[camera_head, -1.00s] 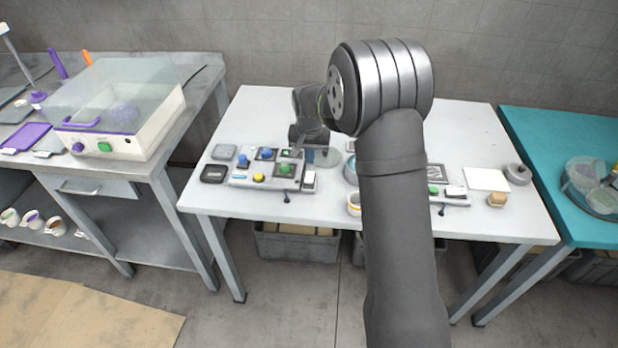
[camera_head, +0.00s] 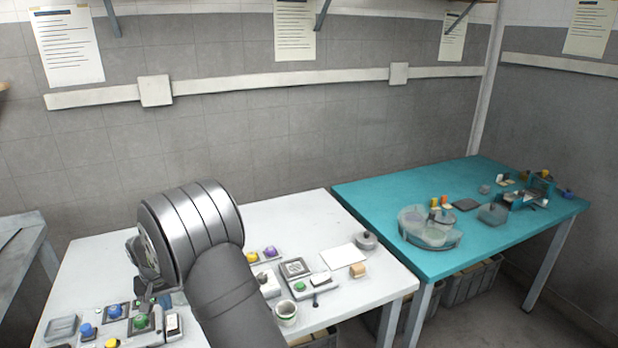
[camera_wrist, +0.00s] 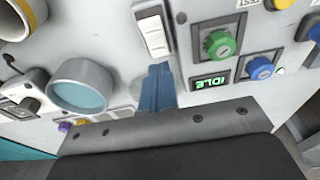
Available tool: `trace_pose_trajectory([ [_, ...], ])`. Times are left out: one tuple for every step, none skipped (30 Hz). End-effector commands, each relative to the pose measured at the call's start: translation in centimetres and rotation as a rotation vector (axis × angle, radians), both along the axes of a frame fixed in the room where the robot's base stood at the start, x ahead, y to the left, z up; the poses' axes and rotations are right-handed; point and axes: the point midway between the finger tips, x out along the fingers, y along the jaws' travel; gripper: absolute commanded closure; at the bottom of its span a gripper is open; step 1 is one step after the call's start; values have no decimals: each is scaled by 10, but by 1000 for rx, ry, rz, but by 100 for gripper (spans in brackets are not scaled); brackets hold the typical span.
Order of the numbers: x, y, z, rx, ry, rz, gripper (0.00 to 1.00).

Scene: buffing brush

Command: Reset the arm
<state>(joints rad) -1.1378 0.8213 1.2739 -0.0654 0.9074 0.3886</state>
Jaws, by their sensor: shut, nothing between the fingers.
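My gripper (camera_wrist: 157,90) shows its two blue fingers pressed together in the wrist view, with nothing between them. It hangs over the white worktable (camera_head: 342,302), above a control panel. In the wrist view a green knob (camera_wrist: 219,44) and a lit display reading IDLE (camera_wrist: 208,82) lie to the right of the fingers. A white rocker switch (camera_wrist: 152,30) lies just beyond the fingertips. In the head view my arm hides part of the table, and the fingertips cannot be made out. The green knob there (camera_head: 141,321) is beside my wrist.
A cup with a teal inside (camera_wrist: 80,88) stands left of the fingers. A second panel with a green button (camera_head: 300,286), a white pad (camera_head: 343,255) and a round grey item (camera_head: 366,240) are to the right. A teal table (camera_head: 470,246) holds a clear round container (camera_head: 428,228).

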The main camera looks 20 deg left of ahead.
Motion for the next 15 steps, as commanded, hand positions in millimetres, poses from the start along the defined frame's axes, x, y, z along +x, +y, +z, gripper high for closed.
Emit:
trace_pose_trajectory([
  [0,0,-9,-2,1,0,100],
  [0,-1,-13,-3,1,0,100],
  [0,0,-18,-2,1,0,100],
  [0,0,-22,-2,1,0,100],
  [0,0,-25,-2,1,0,100],
  [0,0,-28,-1,1,0,100],
  [0,0,-31,-1,1,0,100],
  [0,0,-32,0,0,0,100],
  [0,0,-34,1,-1,0,100],
  [0,0,-36,1,-1,0,100],
  [0,0,-36,1,-1,0,100],
  [0,0,-34,2,-1,0,100],
  [0,0,-34,2,-1,0,100],
  [0,0,-34,2,-1,0,100],
  [0,0,-34,1,-1,0,100],
])
